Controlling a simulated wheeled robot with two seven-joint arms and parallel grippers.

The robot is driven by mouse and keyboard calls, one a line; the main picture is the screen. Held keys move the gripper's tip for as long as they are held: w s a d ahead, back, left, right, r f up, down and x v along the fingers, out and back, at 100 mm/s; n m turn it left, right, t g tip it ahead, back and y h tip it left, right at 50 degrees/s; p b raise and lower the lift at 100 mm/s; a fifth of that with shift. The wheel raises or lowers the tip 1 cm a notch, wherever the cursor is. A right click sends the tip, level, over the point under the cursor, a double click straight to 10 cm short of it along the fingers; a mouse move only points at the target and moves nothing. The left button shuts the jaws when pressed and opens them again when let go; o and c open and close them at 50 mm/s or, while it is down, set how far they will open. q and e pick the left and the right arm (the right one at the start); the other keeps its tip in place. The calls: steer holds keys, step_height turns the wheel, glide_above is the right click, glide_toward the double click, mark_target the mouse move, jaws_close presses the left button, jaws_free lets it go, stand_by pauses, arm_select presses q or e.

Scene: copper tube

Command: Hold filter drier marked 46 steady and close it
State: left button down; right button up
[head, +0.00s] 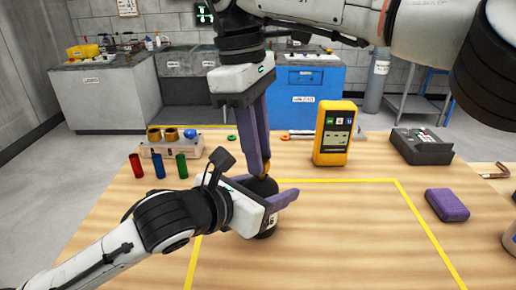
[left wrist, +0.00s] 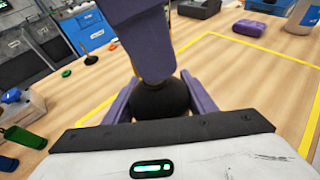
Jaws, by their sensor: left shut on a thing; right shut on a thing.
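The filter drier marked 46 (head: 265,188) is a dark, rounded body standing on the table, with a white label partly showing low on its front. My left gripper (head: 268,190) is shut around its sides; the left wrist view shows the black body (left wrist: 160,100) between the purple fingers. My right gripper (head: 264,168) points straight down from above, its long purple fingers shut on a small brass-coloured piece (head: 267,166) at the drier's top. The fingers hide most of that piece, so I cannot tell how it is seated.
A yellow meter (head: 334,133), a dark grey box (head: 421,146) and a purple case (head: 447,205) stand to the right. Red, blue and green cylinders (head: 158,165) and a rack with brass rings (head: 168,143) are at left. Yellow tape (head: 410,208) marks a mostly clear area.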

steer(key=m, duration=0.2)
steer(key=shift+m, duration=0.4)
steer(key=o, duration=1)
steer(key=shift+r, duration=0.15)
steer(key=shift+r, duration=2.15)
steer(key=shift+c, duration=0.2)
